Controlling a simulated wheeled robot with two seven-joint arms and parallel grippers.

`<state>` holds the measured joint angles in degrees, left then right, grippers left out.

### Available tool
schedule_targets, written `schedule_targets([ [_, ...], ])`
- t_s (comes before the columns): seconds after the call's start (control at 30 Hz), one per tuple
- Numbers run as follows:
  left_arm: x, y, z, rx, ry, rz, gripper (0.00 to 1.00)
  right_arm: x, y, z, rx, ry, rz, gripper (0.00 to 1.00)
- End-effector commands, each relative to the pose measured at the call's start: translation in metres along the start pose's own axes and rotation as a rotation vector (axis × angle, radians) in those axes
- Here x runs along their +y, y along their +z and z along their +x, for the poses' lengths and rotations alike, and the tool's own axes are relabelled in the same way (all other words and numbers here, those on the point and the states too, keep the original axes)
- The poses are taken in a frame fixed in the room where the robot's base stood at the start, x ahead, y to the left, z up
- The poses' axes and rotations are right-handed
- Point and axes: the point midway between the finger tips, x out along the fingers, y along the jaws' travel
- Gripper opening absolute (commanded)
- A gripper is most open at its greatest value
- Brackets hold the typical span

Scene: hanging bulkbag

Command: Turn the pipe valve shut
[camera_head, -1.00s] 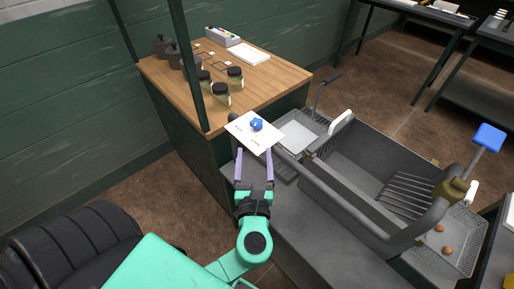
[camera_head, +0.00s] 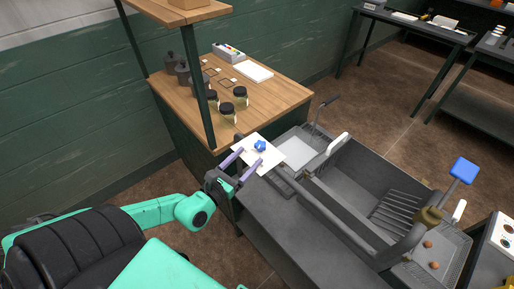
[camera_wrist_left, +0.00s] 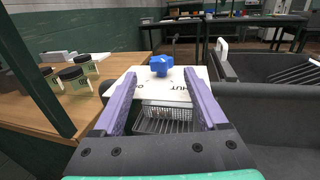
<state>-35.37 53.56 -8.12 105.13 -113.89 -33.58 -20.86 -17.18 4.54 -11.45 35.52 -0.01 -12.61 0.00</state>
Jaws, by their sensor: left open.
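My right gripper is out of view.
The wooden bench (camera_head: 285,93) holds several black-lidded jars (camera_head: 226,110) behind the plate. A dark green post (camera_head: 197,95) rises left of the valve. A grey basin (camera_head: 365,180) lies right. A wire basket (camera_wrist_left: 165,118) shows below the plate.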

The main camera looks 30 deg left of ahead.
Motion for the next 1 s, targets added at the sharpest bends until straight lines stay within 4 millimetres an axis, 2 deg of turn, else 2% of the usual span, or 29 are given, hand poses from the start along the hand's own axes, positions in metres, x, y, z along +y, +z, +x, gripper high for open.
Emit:
schedule_targets([
  [0.1,0.000,0.003,0.027,-0.005,0.003,0.000,0.75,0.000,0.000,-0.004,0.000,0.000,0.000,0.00],
  [0.23,0.001,0.002,0.046,-0.003,0.002,0.000,0.75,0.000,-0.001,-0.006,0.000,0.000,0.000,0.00],
  [0.37,0.000,0.000,0.055,0.000,0.000,0.001,0.75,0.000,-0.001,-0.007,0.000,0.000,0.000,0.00],
  [0.57,0.000,0.000,0.055,0.001,0.000,0.001,0.75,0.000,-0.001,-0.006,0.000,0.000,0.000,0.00],
  [0.63,0.000,0.000,0.055,0.001,0.000,0.001,0.56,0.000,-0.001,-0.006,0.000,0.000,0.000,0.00],
  [0.77,0.000,0.000,0.055,0.001,0.000,0.001,0.06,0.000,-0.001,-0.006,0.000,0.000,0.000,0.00],
  [0.8,0.000,0.000,0.055,0.001,0.000,0.001,0.00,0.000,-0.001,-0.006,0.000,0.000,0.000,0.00],
  [1.0,-0.001,0.002,0.055,-0.003,0.037,-0.006,0.00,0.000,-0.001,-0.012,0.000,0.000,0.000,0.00],
])
